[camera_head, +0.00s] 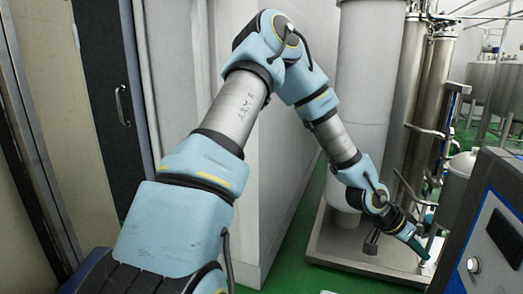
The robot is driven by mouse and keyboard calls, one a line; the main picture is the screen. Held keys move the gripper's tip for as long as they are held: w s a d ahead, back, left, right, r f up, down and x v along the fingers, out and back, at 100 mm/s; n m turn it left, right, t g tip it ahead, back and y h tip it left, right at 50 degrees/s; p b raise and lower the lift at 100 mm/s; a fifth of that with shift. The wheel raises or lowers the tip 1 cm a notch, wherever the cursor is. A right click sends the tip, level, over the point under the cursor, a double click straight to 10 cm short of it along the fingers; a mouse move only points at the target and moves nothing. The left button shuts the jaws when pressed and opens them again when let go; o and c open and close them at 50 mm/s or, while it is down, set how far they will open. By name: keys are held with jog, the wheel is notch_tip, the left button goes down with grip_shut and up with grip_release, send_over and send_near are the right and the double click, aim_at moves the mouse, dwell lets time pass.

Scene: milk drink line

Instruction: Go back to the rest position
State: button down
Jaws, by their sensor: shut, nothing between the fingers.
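My arm, light blue and grey, rises from the bottom left, bends at the top middle and reaches down to the right. My gripper (421,251) is at its far end, low on the right, pointing down and right. It looks small and dark with greenish fingers, shut and empty. It is in front of the metal platform and beside the dark machine panel. Whether it touches anything there cannot be told.
A control cabinet (480,235) with a knob stands close to the gripper on the right. Steel tanks and pipes (432,95) stand behind it on a metal platform (345,258). A white wall (205,50) and dark door (98,90) are left. Green floor (290,250) shows between.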

jog(key=w+a+r+n+t+y, duration=0.1)
jog(key=w+a+n+y, duration=0.25)
jog(key=a, duration=0.95)
jog(key=w+a+r+n+t+y, duration=0.25)
jog(key=w+a, duration=0.25)
jog(key=a, duration=0.7)
jog(key=s+a+r+n+y, duration=0.1)
jog(key=s+a+r+n, duration=0.2)
jog(key=a, duration=0.7)
jog(key=s+a+r+n+g+y, duration=0.1)
jog(key=s+a+r+n+y, duration=0.1)
jog(key=a, duration=0.8)
jog(key=shift+s+a+r+n, duration=0.15)
jog(key=shift+s+r+n, duration=0.5)
jog(key=shift+n, duration=0.55)
jog(key=shift+g, duration=0.25)
